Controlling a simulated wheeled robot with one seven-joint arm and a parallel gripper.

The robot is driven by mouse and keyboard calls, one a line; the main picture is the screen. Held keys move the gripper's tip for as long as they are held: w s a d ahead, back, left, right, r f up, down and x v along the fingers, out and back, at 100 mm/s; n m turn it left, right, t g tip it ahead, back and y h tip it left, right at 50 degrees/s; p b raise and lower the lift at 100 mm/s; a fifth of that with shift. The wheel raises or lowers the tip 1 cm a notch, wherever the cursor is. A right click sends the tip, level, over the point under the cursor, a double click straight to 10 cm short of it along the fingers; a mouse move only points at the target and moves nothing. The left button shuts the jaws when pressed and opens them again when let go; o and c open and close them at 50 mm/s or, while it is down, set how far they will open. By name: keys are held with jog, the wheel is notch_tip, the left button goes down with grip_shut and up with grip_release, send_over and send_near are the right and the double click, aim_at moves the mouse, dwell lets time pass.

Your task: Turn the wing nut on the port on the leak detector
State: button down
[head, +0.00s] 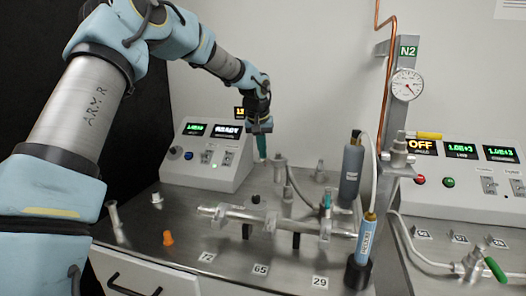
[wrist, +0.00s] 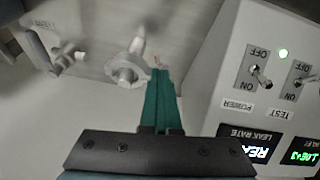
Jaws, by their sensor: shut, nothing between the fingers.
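The leak detector (head: 205,155) is a pale box with lit displays and switches at the back left. It also shows at the right of the wrist view (wrist: 225,80). A metal port (head: 280,162) with a flange stands on the bench to its right; in the wrist view a metal port fitting (wrist: 127,72) lies just left of my fingertips. My gripper (head: 263,157) points down beside the port, its teal fingers (wrist: 158,72) together and empty. A small pale-reddish piece shows just beyond the fingertips; I cannot tell whether it is the wing nut or whether I touch it.
A horizontal metal manifold (head: 262,218) with fittings lies in front of the port. A grey cylinder (head: 351,172) and a blue-labelled bottle (head: 366,238) stand to the right. An orange cap (head: 168,239) and a small metal fitting (head: 157,200) sit on the bench's left part.

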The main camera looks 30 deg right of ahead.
jog(key=shift+w+a+f+n+g+h+p, duration=0.15)
jog(key=shift+w+a+g+h+p, duration=0.15)
jog(key=shift+g+h, duration=0.2)
jog(key=shift+w+a+f+n+g+h+p, duration=0.15)
jog(key=shift+g+h+p, duration=0.25)
jog(key=shift+h, duration=0.2)
dwell(1.0)
jog(key=shift+w+a+f+g+h, duration=0.1)
jog(key=shift+w+a+g+h, duration=0.1)
jog(key=shift+g+h, duration=0.3)
jog(key=shift+w+a+g+h, duration=0.15)
jog(key=shift+g+h, duration=0.25)
jog(key=shift+h, duration=0.2)
dwell(0.8)
jog(key=shift+w+a+f+n, duration=0.3)
jog(key=shift+a+f, duration=0.05)
jog(key=shift+f, duration=0.05)
dwell(3.5)
